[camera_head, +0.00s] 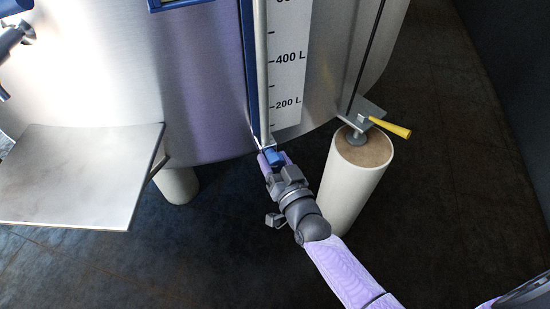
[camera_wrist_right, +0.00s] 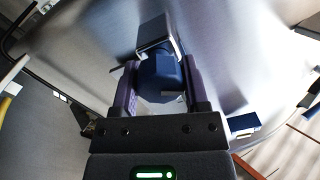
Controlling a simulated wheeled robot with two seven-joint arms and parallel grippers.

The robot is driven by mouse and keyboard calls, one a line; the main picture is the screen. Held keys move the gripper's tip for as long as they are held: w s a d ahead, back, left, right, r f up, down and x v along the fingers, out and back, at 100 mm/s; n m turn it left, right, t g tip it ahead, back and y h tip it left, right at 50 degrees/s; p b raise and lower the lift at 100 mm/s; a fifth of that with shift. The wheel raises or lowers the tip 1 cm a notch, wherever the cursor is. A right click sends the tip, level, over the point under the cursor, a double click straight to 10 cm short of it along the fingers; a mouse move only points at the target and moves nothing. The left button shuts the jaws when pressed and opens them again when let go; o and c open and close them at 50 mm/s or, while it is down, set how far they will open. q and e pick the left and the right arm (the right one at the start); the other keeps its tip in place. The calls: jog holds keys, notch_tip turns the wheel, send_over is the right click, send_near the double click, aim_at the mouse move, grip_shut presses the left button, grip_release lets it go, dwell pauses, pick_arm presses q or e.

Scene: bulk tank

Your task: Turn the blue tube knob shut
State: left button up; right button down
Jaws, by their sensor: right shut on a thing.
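The blue tube knob (camera_head: 275,158) sits at the foot of the level tube (camera_head: 262,75) on the front of the steel tank. My right gripper (camera_head: 272,163) is at the knob, coming from below right. In the right wrist view, the dark blue knob (camera_wrist_right: 162,76) lies between the two purple fingers of my right gripper (camera_wrist_right: 162,88), which are shut on it. A metal bracket shows just beyond the knob. The knob's turn position cannot be told. My left gripper is not in view.
The steel tank (camera_head: 190,90) fills the back, with a litre scale (camera_head: 288,70) beside the tube. A metal shelf (camera_head: 75,175) juts out at left. A pale pillar (camera_head: 352,180) with a yellow handle (camera_head: 390,128) stands close right of my right arm. Dark floor lies free in front.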

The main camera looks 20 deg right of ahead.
jog(key=m, duration=0.6)
jog(key=shift+m, duration=0.3)
jog(key=m, duration=0.2)
jog(key=shift+f+m, duration=0.1)
jog(key=shift+m, duration=0.2)
jog(key=shift+m+h, duration=0.3)
jog(key=shift+m, duration=1.5)
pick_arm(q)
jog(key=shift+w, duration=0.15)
pick_arm(e)
jog(key=shift+c, duration=1.6)
grip_release()
jog(key=shift+o, duration=1.1)
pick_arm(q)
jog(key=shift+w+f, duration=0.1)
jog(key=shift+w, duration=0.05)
